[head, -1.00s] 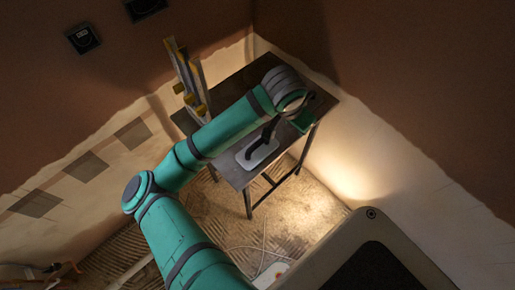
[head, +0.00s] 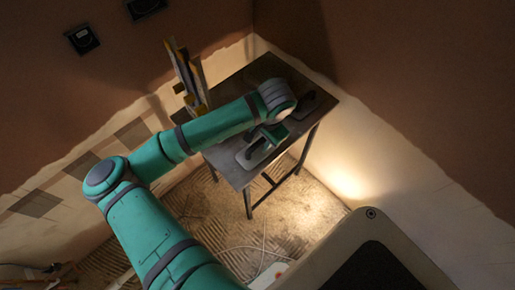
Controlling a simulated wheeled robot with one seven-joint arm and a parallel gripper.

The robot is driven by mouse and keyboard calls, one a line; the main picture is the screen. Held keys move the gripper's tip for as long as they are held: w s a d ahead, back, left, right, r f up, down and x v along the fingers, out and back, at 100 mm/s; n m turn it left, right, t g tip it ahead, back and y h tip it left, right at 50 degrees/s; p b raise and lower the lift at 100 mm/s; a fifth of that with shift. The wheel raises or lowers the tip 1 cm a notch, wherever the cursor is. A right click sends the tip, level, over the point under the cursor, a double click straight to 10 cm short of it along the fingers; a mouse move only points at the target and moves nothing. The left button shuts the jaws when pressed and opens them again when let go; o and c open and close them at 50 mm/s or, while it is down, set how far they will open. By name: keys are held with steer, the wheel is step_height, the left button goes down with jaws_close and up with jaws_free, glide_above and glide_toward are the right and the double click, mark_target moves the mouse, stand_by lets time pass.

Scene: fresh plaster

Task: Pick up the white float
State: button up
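The white float (head: 248,162), a pale flat plate with a dark handle, lies near the front edge of the dark table (head: 230,177). My gripper (head: 266,141) is over the float, at its handle, and hides part of it. I cannot tell whether the fingers touch the handle, or whether they are open or shut.
A dark tool (head: 308,107) lies farther right on the table. Yellow-ended upright pieces (head: 186,77) stand at the table's left back. Brown walls meet behind the table. A pale cable (head: 262,248) lies on the ridged floor.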

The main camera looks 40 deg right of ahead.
mark_target(258, 141)
steer(key=shift+w+d+f, duration=0.1)
steer(key=shift+w+f, duration=0.1)
steer(key=shift+f, duration=0.55)
steer(key=shift+w+f, duration=0.25)
steer(key=shift+f, duration=0.5)
steer(key=shift+w+d+f, duration=0.1)
steer(key=shift+w+f, duration=0.1)
steer(key=shift+f, duration=0.55)
jaws_close()
steer(key=shift+r, duration=0.15)
steer(key=shift+r, duration=0.55)
steer(key=s+a+r, duration=0.9)
steer(key=a+r, duration=0.2)
steer(key=shift+r, duration=0.35)
